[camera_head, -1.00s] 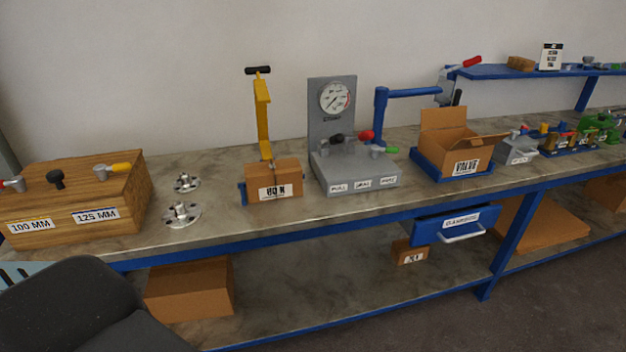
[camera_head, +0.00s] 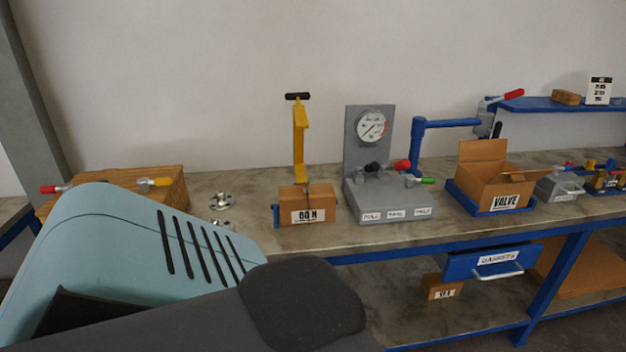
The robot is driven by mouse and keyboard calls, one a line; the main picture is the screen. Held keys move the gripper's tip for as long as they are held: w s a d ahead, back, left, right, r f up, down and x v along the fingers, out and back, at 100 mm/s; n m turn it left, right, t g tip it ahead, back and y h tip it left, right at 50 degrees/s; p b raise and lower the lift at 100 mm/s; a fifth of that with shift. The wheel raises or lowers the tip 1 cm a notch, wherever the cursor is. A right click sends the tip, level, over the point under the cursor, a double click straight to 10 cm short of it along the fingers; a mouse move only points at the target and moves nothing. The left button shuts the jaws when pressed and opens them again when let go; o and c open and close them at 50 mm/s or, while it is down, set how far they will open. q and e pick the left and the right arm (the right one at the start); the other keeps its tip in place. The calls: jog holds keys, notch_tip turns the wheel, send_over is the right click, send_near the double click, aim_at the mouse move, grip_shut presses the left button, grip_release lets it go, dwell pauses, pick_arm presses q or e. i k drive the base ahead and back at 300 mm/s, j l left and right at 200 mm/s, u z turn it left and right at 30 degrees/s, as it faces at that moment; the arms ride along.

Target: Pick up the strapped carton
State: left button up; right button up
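A closed brown carton labelled "80 N" (camera_head: 308,203) sits upright on the bench, with blue end pieces of a holder at its sides. A thin dark line on its top and front looks like a strap. A yellow upright tool with a black handle (camera_head: 299,130) rises from just behind or above the carton; whether they touch is unclear. Neither gripper is in view. A large teal and dark grey part of my own body fills the lower left and hides the bench front there, left of the carton.
A grey gauge stand (camera_head: 388,200) is close right of the carton. Further right is an open "VALVE" box (camera_head: 490,190) in a blue tray. Metal flanges (camera_head: 221,201) and a wooden case (camera_head: 120,180) lie left. A blue drawer (camera_head: 490,263) hangs below the bench.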

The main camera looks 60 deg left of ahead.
aim_at(310, 203)
jog(key=k+j, duration=0.15)
jog(key=j, duration=0.2)
jog(key=k+j, duration=0.2)
jog(key=j, duration=0.2)
jog(key=k+j, duration=0.15)
jog(key=j, duration=0.2)
jog(key=k+j, duration=0.2)
jog(key=j, duration=0.2)
